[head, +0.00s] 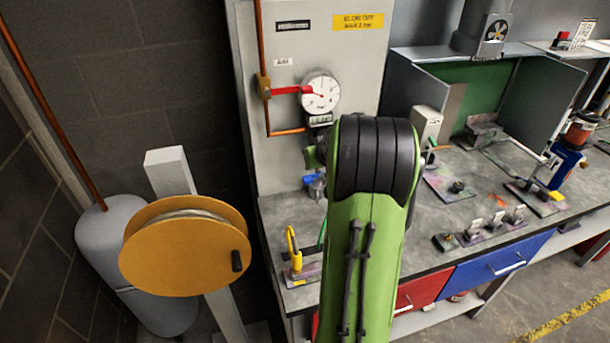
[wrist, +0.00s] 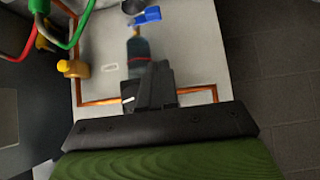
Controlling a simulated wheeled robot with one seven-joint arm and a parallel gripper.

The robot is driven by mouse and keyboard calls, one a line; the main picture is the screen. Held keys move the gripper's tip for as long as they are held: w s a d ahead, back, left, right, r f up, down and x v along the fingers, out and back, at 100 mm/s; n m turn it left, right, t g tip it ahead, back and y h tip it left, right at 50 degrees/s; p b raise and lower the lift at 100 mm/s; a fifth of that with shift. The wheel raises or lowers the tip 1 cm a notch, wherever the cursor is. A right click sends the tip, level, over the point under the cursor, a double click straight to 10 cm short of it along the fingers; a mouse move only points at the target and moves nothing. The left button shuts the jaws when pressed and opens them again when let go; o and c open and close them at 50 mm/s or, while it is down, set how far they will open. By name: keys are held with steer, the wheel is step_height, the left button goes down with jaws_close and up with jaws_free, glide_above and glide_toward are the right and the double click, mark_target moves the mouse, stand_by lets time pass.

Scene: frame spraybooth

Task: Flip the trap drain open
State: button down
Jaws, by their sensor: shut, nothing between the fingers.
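The trap shows in the wrist view as a dark bluish bowl (wrist: 138,58) with a red line, in front of the pale panel. An orange stub (wrist: 137,31) is at its end, and a blue lever (wrist: 147,15), which looks like the drain's, sticks out there to the right. In the head view the blue lever (head: 308,181) shows low on the panel, left of my arm. My gripper (wrist: 153,88) appears shut and empty over the near end of the bowl. The blue lever is apart from it. My arm hides the gripper in the head view.
A pressure gauge (head: 320,92) and a red valve handle (head: 292,90) are on the panel above. A yellow hook stand (head: 293,250) is on the bench below. An orange reel (head: 185,246) stands at the left. Copper pipe (wrist: 100,102) runs beside the trap.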

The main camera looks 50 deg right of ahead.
glide_above(305, 179)
steer(key=s+a, duration=0.2)
steer(key=s, duration=0.1)
step_height(305, 179, down, 7)
steer(key=f, duration=0.2)
steer(key=f+p, duration=0.1)
steer(key=shift+w+d+f, duration=0.25)
steer(key=shift+w+d, duration=0.15)
steer(key=shift+f, duration=0.35)
steer(key=shift+f, duration=0.1)
steer(key=shift+a+f+b, duration=0.15)
steer(key=shift+b, duration=0.55)
